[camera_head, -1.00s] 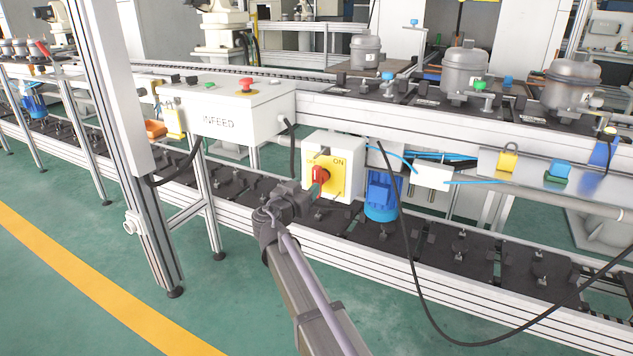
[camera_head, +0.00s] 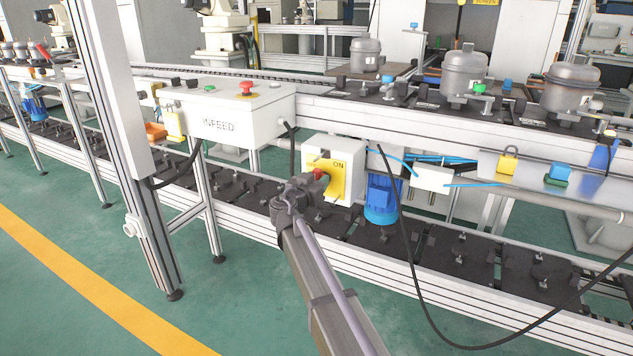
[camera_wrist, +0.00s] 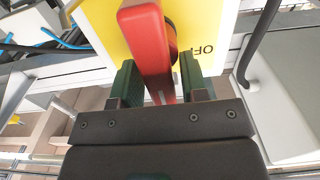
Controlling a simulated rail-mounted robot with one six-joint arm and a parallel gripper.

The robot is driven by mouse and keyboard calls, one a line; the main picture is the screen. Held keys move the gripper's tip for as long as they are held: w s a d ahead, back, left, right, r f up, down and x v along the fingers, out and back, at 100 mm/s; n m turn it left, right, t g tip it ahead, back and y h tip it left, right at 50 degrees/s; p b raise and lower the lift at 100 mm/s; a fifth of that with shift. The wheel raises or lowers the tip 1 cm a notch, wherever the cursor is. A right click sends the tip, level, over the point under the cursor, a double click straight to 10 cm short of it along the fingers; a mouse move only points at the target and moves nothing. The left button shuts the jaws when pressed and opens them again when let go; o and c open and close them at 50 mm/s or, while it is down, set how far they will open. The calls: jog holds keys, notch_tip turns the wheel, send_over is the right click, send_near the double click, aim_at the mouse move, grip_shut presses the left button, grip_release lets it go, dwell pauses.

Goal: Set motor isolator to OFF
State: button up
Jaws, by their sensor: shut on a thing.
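The motor isolator is a white box (camera_head: 350,155) with a yellow plate (camera_head: 339,184) marked ON near its top. Its red handle (camera_head: 320,174) is mostly hidden behind my gripper (camera_head: 317,187) in the head view. In the wrist view the red handle (camera_wrist: 147,45) stands between the two green fingers of my gripper (camera_wrist: 158,78), which is shut on it. The word OFF shows on the yellow plate (camera_wrist: 222,22) to the right of the handle. The handle's exact angle on the plate is hard to tell from the head view.
The white INFEED box (camera_head: 235,122) with a red button is up left of the isolator. A blue motor (camera_head: 381,198) stands close to its right. A black cable (camera_head: 412,270) hangs to the right. The conveyor frame (camera_head: 480,285) runs below.

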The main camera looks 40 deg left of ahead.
jog(key=shift+n, duration=0.3)
jog(key=n, duration=0.4)
jog(key=shift+s+a+f, duration=0.1)
jog(key=shift+a, duration=0.2)
jog(key=n, duration=0.5)
jog(key=shift+s+a+f+b, duration=0.1)
jog(key=shift+a+f+b, duration=0.1)
jog(key=shift+a+b, duration=0.1)
jog(key=shift+a+f+n+b, duration=0.1)
jog(key=shift+f+n+b, duration=0.05)
jog(key=shift+n, duration=1.2)
jog(key=shift+d+f+n+b, duration=0.1)
jog(key=shift+f+n+b, duration=0.1)
jog(key=shift+n, duration=1.2)
jog(key=shift+a+f+n+b, duration=0.1)
jog(key=shift+f+n, duration=0.05)
jog(key=shift+n, duration=1.2)
jog(key=o, duration=0.6)
jog(key=shift+o, duration=0.2)
jog(key=shift+s, duration=0.15)
